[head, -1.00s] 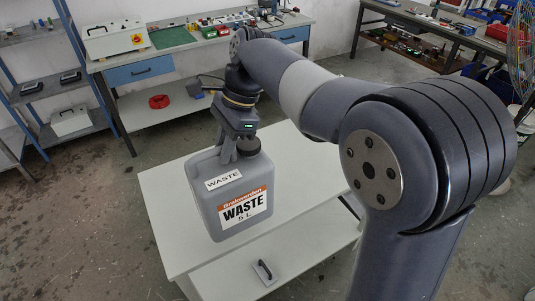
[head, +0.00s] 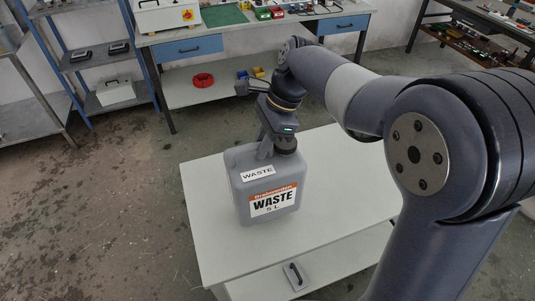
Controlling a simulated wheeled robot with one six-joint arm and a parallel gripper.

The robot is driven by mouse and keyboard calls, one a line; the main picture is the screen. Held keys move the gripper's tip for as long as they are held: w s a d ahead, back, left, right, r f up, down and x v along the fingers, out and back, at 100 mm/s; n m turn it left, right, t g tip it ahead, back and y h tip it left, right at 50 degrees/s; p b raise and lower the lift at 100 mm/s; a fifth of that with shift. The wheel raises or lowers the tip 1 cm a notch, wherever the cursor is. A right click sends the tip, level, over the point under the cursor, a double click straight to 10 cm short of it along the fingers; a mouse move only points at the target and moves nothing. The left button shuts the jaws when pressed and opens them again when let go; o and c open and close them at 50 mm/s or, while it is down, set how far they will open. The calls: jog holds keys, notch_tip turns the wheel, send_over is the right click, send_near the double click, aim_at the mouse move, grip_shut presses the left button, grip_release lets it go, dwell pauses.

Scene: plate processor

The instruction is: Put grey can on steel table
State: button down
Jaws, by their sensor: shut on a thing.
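The grey can (head: 240,200) is a square-shouldered canister with white "WASTE" labels, one also reading "5 L". It is upright over the white table (head: 325,215), left of that top's middle. My gripper (head: 272,149) comes down from above and is shut on the can at its top, by the handle. The grip itself is partly hidden by the gripper body. I cannot tell whether the can's base touches the white top. A bare grey metal table (head: 28,118), which looks like the steel table, is cut off at the left edge.
Behind is a workbench (head: 185,48) with blue drawers, a red ring (head: 203,80) on its lower shelf. A blue-framed shelf unit (head: 97,60) stands between it and the grey metal table. The floor at left is open.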

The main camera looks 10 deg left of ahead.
jog(key=shift+f, duration=1.85)
jog(key=c, duration=1.4)
grip_release()
jog(key=shift+o, duration=0.2)
jog(key=v, duration=1.2)
